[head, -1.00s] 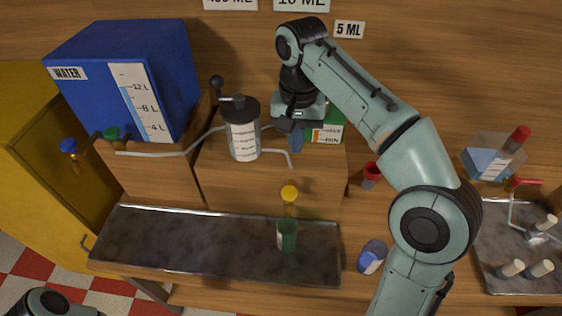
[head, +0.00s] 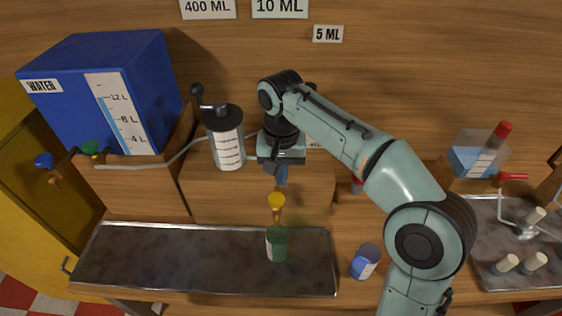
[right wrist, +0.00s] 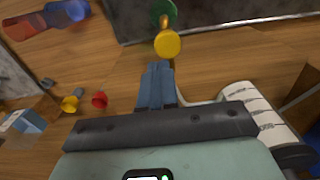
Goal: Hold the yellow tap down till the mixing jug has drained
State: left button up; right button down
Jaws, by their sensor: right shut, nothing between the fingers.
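The yellow tap (head: 276,201) is at the front of the wooden block, above a green cup (head: 276,244) on the grey tray. In the right wrist view the tap (right wrist: 167,43) is just beyond my fingertips, with part of the green cup (right wrist: 163,12) behind it. My right gripper (head: 279,178) is shut and empty, a little above the tap; a small gap shows between them. My left gripper is out of view.
A blue water tank (head: 70,85) with blue and green taps stands at left. The grey tray (head: 150,255) is mostly bare. A blue cup (head: 365,262) stands right of it. A red-topped bottle (head: 478,158) and a second tray (head: 485,225) with pegs are at right.

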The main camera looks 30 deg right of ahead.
aim_at(281, 197)
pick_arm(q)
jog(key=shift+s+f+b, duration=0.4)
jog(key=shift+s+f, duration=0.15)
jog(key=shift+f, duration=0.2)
pick_arm(e)
jog(key=shift+w+f, duration=0.15)
jog(key=shift+f, duration=2.45)
notch_tip(281, 197, down, 2)
jog(key=shift+b, duration=0.3)
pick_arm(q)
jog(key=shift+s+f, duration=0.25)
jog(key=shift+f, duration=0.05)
pick_arm(e)
jog(key=shift+f, duration=0.15)
dwell(3.8)
